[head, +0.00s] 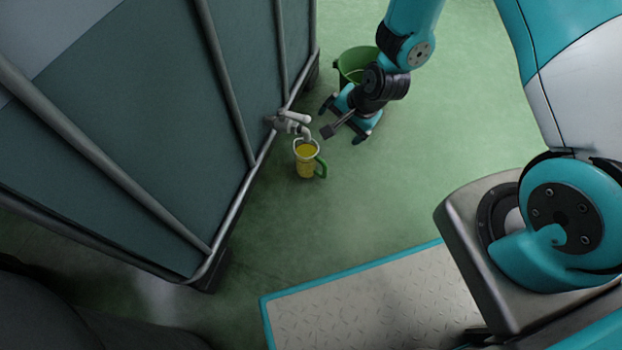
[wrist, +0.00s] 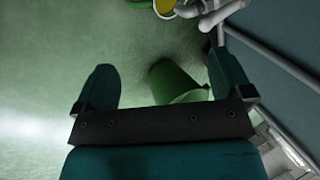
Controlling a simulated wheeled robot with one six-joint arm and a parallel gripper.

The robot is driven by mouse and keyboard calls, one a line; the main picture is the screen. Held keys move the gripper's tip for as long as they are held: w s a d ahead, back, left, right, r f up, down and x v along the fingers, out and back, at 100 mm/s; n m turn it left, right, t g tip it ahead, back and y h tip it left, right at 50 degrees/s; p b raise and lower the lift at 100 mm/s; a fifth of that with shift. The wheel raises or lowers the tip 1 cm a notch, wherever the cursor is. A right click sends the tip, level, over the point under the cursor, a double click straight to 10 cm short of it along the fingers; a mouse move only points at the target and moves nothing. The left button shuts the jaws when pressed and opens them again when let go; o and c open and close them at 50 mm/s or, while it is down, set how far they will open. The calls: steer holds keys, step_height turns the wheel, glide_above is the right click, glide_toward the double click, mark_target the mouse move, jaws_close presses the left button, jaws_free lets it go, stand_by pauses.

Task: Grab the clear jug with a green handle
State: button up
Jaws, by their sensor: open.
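The clear jug (head: 306,160) with a green handle (head: 321,167) holds yellow liquid. In the head view it is under the pale tap (head: 292,119) of a large tank, with its handle on the right. In the wrist view the jug (wrist: 164,8) shows only partly at the top edge, beside the tap (wrist: 218,14). My gripper (head: 342,122) is open and empty, above and to the right of the jug in the head view, apart from it. In the wrist view the two fingers (wrist: 162,88) are spread wide with nothing between them but floor and part of a bucket.
A green bucket (head: 351,66) stands behind my gripper near the tank; it also shows in the wrist view (wrist: 176,82). The tank (head: 150,120) with metal bars fills the left. Green floor (head: 410,190) is clear right of the jug.

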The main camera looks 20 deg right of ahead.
steer(key=m+b, duration=0.1)
steer(key=b, duration=0.2)
glide_toward(324, 162)
steer(key=shift+m+h, duration=0.3)
steer(key=b+x, duration=0.6)
steer(key=shift+s+b, duration=0.1)
steer(key=shift+b, duration=0.25)
steer(key=b+x, duration=0.5)
steer(key=x, duration=0.1)
steer(key=shift+a, duration=0.15)
steer(key=shift+r, duration=0.15)
steer(key=shift+c, duration=0.2)
steer(key=c, duration=1.3)
steer(key=shift+c, duration=0.8)
steer(key=shift+r, duration=0.15)
